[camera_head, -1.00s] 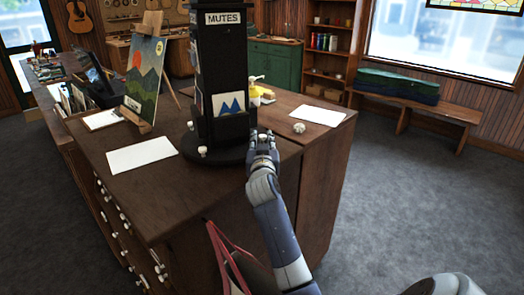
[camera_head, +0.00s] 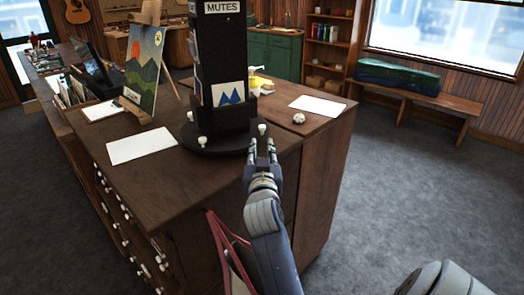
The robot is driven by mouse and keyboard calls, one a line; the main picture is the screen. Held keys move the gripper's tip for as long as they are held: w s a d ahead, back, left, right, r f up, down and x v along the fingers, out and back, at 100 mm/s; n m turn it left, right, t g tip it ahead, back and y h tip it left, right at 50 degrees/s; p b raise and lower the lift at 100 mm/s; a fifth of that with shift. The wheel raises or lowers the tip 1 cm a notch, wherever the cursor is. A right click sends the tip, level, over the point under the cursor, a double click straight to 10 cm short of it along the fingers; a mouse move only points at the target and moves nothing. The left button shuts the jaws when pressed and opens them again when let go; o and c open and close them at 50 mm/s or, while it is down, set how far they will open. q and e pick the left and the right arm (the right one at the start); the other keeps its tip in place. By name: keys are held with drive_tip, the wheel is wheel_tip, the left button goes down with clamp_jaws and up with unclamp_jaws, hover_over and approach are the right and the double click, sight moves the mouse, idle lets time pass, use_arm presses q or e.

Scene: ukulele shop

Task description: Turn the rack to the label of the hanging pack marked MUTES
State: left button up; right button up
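The rack is a tall black tower (camera_head: 207,70) on a round black base (camera_head: 225,148), standing on the wooden counter. A white label reading MUTES (camera_head: 221,7) is at its top, facing me, partly cut by the frame edge. Below it is a white card with a blue shape (camera_head: 229,94). White knobs stand on the base rim, one at the front (camera_head: 203,142) and one at the right (camera_head: 262,128). My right gripper (camera_head: 263,148) is open and empty, just in front of the right knob, with its fingers pointing toward it. Contact is not visible. My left gripper is out of view.
Another sheet (camera_head: 317,105) and a small round white object (camera_head: 299,118) are on the right. A red strap (camera_head: 219,245) hangs at the counter front.

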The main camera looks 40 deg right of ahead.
drive_tip(key=shift+w+a+r, duration=0.1)
drive_tip(key=shift+w+a, duration=0.05)
clamp_jaws()
drive_tip(key=w+a+r+t+y, duration=0.1)
drive_tip(key=w+a+r+n+t+y, duration=0.1)
drive_tip(key=a, duration=0.1)
drive_tip(key=w+a+r+n+t+y+p, duration=0.1)
drive_tip(key=t+y, duration=0.1)
drive_tip(key=shift+a+r, duration=0.15)
drive_tip(key=shift+a, duration=0.25)
drive_tip(key=a+r+t+y+p, duration=0.2)
drive_tip(key=a+r+t+y, duration=0.25)
drive_tip(key=r, duration=0.35)
drive_tip(key=s+d+r+m+t+h+p, duration=0.2)
drive_tip(key=s+d+r+m+h, duration=0.3)
drive_tip(key=m, duration=0.5)
drive_tip(key=m+g+h+p, duration=0.3)
drive_tip(key=m+g+p, duration=0.2)
drive_tip(key=m+g, duration=0.45)
hover_over(259, 139)
drive_tip(key=shift+f, duration=6.45)
